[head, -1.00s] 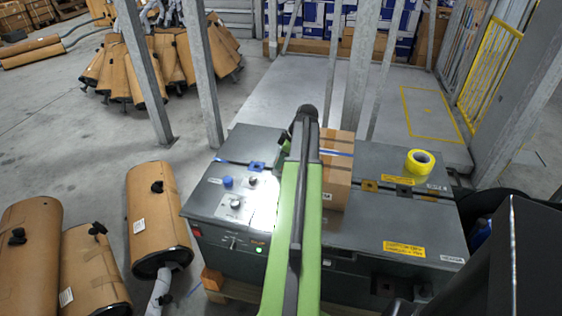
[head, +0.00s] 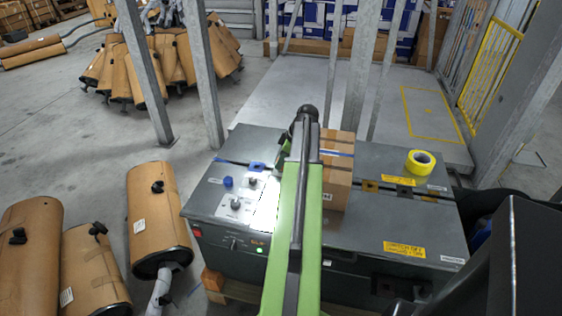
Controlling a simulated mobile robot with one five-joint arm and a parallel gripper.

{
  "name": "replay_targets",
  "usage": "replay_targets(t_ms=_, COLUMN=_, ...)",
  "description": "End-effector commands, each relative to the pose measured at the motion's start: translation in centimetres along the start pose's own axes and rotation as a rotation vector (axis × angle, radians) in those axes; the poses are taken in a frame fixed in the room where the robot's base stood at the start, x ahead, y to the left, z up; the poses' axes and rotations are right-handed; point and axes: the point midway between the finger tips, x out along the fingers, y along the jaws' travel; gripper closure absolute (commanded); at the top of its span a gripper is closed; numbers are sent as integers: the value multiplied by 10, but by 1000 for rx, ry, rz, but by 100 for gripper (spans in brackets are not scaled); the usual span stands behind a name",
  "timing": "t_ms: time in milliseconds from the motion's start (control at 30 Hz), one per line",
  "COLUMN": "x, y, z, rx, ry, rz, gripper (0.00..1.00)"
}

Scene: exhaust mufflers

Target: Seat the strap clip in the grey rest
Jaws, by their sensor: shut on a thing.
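My green arm (head: 300,215) reaches up and away over the grey strapping machine (head: 390,230). My gripper is hidden behind this arm, and so is whatever it may hold. I cannot make out the strap clip or the grey rest with certainty. A small blue piece (head: 257,167) sits by the blue strap at the back left of the machine top. Another small blue piece (head: 228,182) stands on the pale control panel, beside grey knobs (head: 236,203).
A brown carton (head: 338,180) stands on the machine just right of my arm. A yellow tape roll (head: 420,162) lies at the back right. Brown mufflers (head: 160,215) lie on the floor at left. Grey posts (head: 205,80) rise behind the machine.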

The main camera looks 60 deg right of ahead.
Motion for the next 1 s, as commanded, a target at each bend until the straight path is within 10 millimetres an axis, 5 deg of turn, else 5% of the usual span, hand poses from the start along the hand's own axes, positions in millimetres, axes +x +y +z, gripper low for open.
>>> replay_targets(t_ms=1000, x=6, y=0, z=3, rx=1, ry=0, rz=0, gripper=100)
